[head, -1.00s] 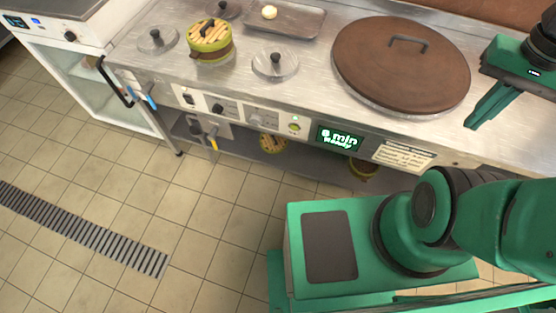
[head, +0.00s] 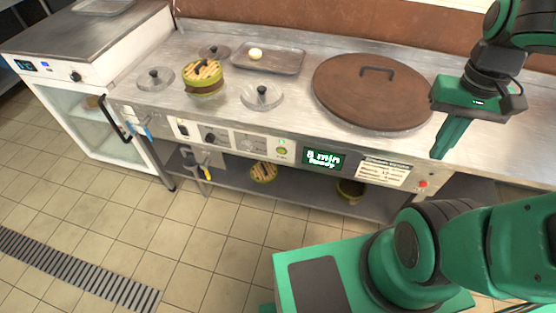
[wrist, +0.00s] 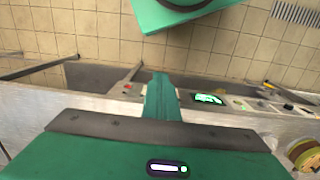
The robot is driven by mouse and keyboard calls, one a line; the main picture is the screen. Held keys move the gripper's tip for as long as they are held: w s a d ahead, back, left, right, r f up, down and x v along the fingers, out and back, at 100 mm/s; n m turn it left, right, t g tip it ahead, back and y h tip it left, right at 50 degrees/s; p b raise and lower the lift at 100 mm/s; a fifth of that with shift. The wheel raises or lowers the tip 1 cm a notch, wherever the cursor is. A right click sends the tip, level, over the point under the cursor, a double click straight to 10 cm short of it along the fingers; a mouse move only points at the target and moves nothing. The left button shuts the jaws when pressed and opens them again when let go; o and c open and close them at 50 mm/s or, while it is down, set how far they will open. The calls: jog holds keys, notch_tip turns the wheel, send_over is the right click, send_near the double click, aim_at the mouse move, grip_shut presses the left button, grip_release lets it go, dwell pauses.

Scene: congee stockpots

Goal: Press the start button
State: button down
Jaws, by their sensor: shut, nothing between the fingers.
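The front control panel of the counter carries a round green button (head: 282,151), left of a lit display (head: 322,158) reading "8 min Ready". A small red button (head: 422,184) sits at the panel's right end. I cannot read which is labelled start. My gripper (head: 436,155) is shut and empty, pointing down near the counter's front edge, above the red button and right of the green one. It touches neither button as far as I can tell. In the wrist view the shut fingers (wrist: 160,78) point toward the panel edge, with the display (wrist: 208,99) to their right.
A large brown lid (head: 350,98) lies on the counter left of my gripper. Clear lids, a green steamer (head: 203,80) and a tray (head: 268,62) stand further left. A shelf (head: 310,198) runs below.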

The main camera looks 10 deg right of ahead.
jog(key=w+a+f+n+h, duration=0.9)
jog(key=w+a+f+n, duration=0.4)
jog(key=w+f+n, duration=0.3)
jog(key=a+f+n+t+y, duration=0.1)
jog(key=a+f+n+t, duration=1.5)
jog(key=a+n, duration=0.4)
jog(key=shift+s+a+f+t, duration=0.15)
jog(key=shift+a+f+t, duration=0.25)
jog(key=shift+a+f, duration=0.25)
